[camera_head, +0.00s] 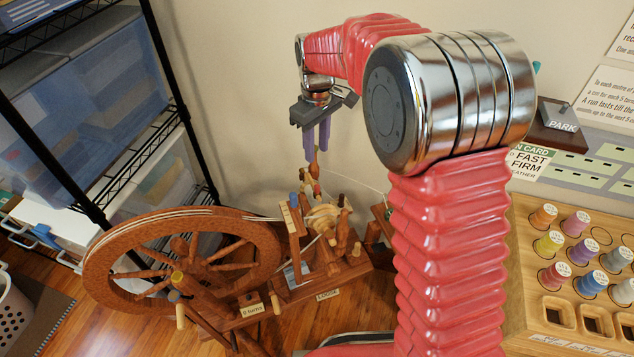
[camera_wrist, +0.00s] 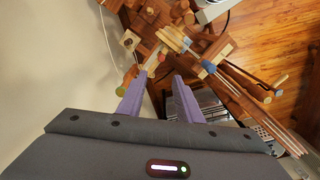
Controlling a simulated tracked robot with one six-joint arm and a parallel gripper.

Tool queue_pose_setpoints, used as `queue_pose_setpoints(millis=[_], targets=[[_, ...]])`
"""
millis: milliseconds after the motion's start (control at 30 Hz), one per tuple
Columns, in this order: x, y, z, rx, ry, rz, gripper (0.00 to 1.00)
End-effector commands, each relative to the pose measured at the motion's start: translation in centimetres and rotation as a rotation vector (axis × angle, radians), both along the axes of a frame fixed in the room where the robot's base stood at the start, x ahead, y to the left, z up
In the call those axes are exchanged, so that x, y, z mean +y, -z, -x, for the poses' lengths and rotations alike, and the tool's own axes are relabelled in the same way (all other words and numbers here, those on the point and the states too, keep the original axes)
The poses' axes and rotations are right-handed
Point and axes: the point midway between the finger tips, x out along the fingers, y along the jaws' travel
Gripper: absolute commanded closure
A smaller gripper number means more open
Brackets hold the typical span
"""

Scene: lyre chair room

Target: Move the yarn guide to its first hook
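My gripper (camera_head: 316,156) hangs over the spinning wheel's flyer, its two purple fingers pointing down. In the wrist view the fingertips (camera_wrist: 159,79) are apart, with nothing clearly held between them. The bobbin and flyer (camera_head: 326,216) sit on the wooden frame below. A small orange and red wooden piece (camera_head: 314,171) stands just under the fingertips; I cannot tell if it is the yarn guide. The hooks are too small to tell apart.
The big drive wheel (camera_head: 181,262) stands at the left of the flyer. A blue-tipped peg (camera_wrist: 208,66) rises beside the flyer. A wooden rack of colored spools (camera_head: 557,273) is at right, and a shelf with bins (camera_head: 85,105) at left. The wall is close behind.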

Motion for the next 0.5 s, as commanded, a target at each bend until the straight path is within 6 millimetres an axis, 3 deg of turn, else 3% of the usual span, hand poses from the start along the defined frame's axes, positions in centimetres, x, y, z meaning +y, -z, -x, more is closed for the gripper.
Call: queue_pose_setpoints(millis=[500], targets=[[-0.08,-0.12,0.3,0.012,-0.084,0.004,0.68]])
